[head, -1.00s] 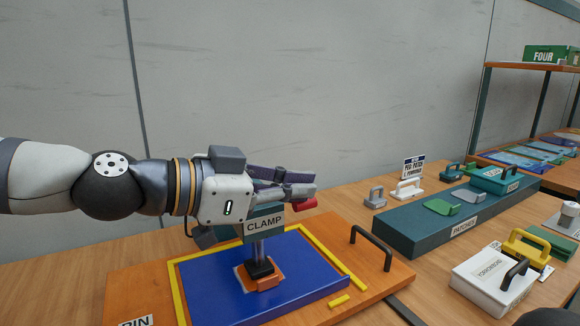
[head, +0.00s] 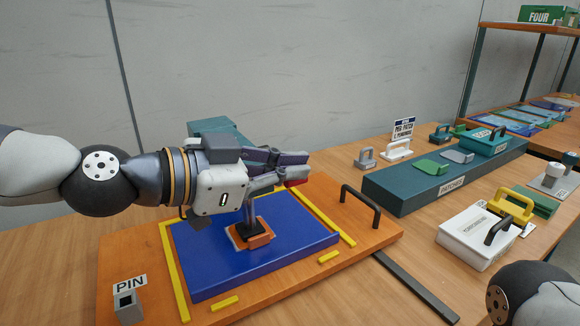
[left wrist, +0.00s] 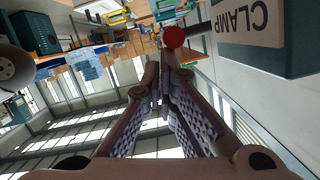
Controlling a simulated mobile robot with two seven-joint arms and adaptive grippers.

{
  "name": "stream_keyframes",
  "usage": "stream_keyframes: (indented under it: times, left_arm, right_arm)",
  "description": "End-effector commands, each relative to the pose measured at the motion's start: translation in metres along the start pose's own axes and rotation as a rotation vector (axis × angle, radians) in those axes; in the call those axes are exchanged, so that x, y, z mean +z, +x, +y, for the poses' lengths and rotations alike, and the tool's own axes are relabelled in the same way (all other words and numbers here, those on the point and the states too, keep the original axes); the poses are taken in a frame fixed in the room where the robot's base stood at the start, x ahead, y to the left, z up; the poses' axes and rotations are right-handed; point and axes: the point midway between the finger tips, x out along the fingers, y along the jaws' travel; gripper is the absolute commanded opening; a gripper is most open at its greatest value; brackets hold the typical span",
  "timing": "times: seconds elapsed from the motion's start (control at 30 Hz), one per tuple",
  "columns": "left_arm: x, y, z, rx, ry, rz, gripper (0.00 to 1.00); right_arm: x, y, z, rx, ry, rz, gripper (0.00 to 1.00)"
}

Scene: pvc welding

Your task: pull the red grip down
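The red grip (head: 297,183) shows just under the tips of my left gripper (head: 308,165) in the head view. In the left wrist view the red grip (left wrist: 174,37) is a round red end on a grey bar, just beyond the fingertips (left wrist: 166,72). The fingers converge with at most a narrow gap, and nothing is visible between them. Whether they touch the grip is unclear. The teal clamp block (head: 218,127) is partly hidden behind my gripper; its CLAMP label (left wrist: 247,20) shows in the wrist view. My right gripper is not in view.
A blue plate (head: 215,270) lies on a wooden board with yellow strips and a black handle (head: 361,203). An orange patch (head: 255,241) lies under the clamp's foot. A PIN block (head: 126,300) stands front left. Patches tray (head: 390,190) and white box (head: 475,235) stand right.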

Motion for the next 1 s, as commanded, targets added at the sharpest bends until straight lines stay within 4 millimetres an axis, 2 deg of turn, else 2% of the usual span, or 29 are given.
stream_keyframes:
  times: [0.17,0.27,0.37,0.7,0.83,1.0]
  left_arm:
    - [-0.003,-0.001,0.001,0.003,0.000,-0.003,0.00]
    - [-0.022,-0.004,0.001,-0.001,0.009,0.002,0.00]
    - [-0.052,-0.009,0.002,-0.009,0.019,0.009,0.00]
    - [-0.046,-0.083,0.004,-0.008,0.005,0.006,0.00]
    - [-0.045,-0.099,0.004,-0.007,0.004,0.004,0.00]
    - [-0.041,-0.105,0.005,-0.004,0.001,0.000,0.00]
  right_arm:
    - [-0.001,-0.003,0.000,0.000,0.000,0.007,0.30]
    - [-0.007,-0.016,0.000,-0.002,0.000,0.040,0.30]
    - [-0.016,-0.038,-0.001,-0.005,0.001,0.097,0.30]
    - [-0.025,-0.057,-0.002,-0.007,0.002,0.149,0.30]
    - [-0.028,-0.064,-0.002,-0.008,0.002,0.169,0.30]
    - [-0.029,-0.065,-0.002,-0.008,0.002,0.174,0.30]
